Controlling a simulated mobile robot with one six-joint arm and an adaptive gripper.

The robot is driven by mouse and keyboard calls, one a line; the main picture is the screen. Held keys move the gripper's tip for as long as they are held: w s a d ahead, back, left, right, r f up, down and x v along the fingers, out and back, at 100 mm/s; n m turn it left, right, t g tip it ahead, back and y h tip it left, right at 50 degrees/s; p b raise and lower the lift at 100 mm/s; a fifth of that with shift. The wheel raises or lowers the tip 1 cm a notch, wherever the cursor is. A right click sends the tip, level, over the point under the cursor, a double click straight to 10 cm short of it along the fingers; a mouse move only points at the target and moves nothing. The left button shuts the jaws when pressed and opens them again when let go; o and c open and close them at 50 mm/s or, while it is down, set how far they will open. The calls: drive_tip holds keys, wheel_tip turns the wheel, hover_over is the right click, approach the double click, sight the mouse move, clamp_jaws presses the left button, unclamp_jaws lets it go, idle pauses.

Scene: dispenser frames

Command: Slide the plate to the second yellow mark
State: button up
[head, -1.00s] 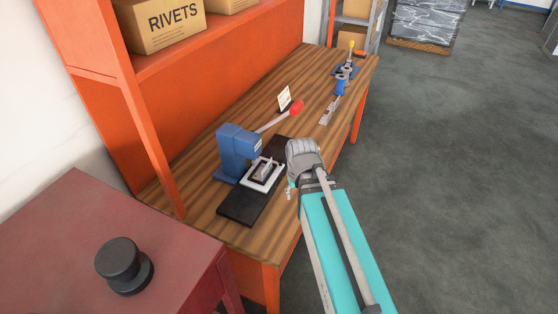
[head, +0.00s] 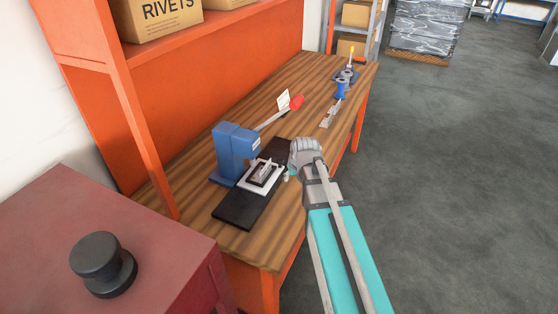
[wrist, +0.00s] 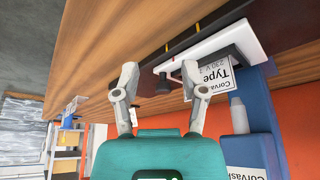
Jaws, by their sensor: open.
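The white plate (head: 261,175), with a dark frame and label on it, lies on a black rail (head: 236,212) in front of a blue press (head: 231,150). In the wrist view the picture is turned over, and the plate (wrist: 208,46) shows at upper right. Two yellow marks cross the rail there, one mark (wrist: 167,48) and another mark (wrist: 197,27). A black knob (wrist: 162,85) on a thin rod appears at the plate's near side. My gripper (wrist: 160,76) is open, with the knob between its fingers in the picture; contact cannot be told. The head view hides most of its fingers.
A blue clamp-like tool (head: 341,88) stands at the bench's far end. An orange shelf upright (head: 150,145) and a dark red cabinet (head: 150,240) are nearby. Floor at right is clear.

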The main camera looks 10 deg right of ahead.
sight(280, 159)
drive_tip(key=shift+w, duration=0.2)
drive_tip(key=w, duration=0.4)
drive_tip(key=w+a, duration=0.1)
drive_tip(key=w, duration=0.3)
drive_tip(key=w+a, duration=0.1)
drive_tip(key=w, duration=0.3)
drive_tip(key=shift+f+b, duration=0.55)
drive_tip(key=shift+b+x, duration=0.85)
drive_tip(key=shift+x, duration=0.1)
clamp_jaws()
